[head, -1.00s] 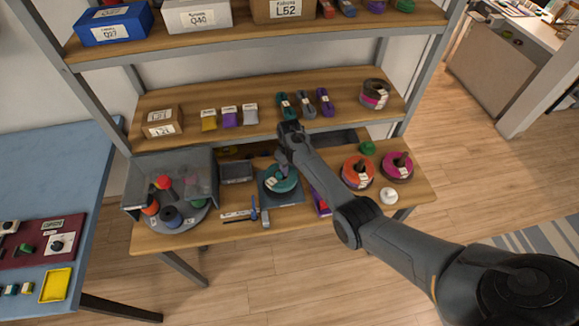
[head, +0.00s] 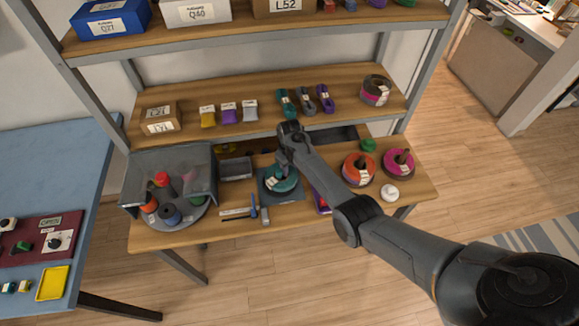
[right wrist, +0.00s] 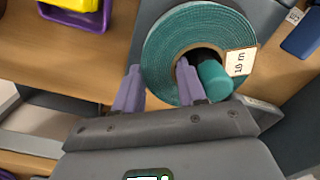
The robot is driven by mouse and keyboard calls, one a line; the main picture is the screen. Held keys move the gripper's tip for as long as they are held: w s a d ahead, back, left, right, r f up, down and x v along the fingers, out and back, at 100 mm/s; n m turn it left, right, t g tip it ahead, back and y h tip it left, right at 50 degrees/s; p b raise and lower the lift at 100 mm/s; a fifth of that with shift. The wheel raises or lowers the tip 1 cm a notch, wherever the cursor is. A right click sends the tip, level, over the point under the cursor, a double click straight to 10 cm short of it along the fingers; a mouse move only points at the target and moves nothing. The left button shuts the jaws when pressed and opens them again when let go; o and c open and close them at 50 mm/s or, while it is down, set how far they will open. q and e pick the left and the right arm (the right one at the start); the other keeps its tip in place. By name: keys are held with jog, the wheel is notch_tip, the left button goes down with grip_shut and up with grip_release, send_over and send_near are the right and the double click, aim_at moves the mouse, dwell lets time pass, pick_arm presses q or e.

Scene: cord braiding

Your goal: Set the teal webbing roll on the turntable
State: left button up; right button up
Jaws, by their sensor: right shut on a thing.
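The teal webbing roll (head: 289,185) lies flat on a dark grey square pad (head: 292,197) on the lower shelf. It fills the top of the right wrist view (right wrist: 165,50), with a white label and a teal cylinder at its hole. My right gripper (head: 284,168) is shut on the roll's wall. In the right wrist view (right wrist: 160,85) one finger is outside the roll and the other is in its hole. The grey round turntable (head: 196,214) stands at the shelf's left end, carrying several coloured spools and cones. My left gripper is not in view.
A grey bin (head: 236,168), a blue tool (head: 254,206) and a pen-like strip lie between turntable and pad. Orange (head: 353,175) and magenta (head: 392,166) rolls stand right. The middle shelf (head: 270,127) overhangs behind.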

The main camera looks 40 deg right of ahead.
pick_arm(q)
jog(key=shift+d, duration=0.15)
pick_arm(e)
jog(key=o, duration=0.9)
jog(key=shift+o, duration=1.3)
jog(key=shift+d, duration=0.2)
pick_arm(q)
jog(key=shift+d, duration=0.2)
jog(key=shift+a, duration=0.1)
pick_arm(e)
jog(key=shift+a, duration=0.15)
jog(key=shift+c, duration=0.7)
jog(key=shift+o, duration=0.5)
jog(key=shift+a+r, duration=0.1)
jog(key=shift+r, duration=0.05)
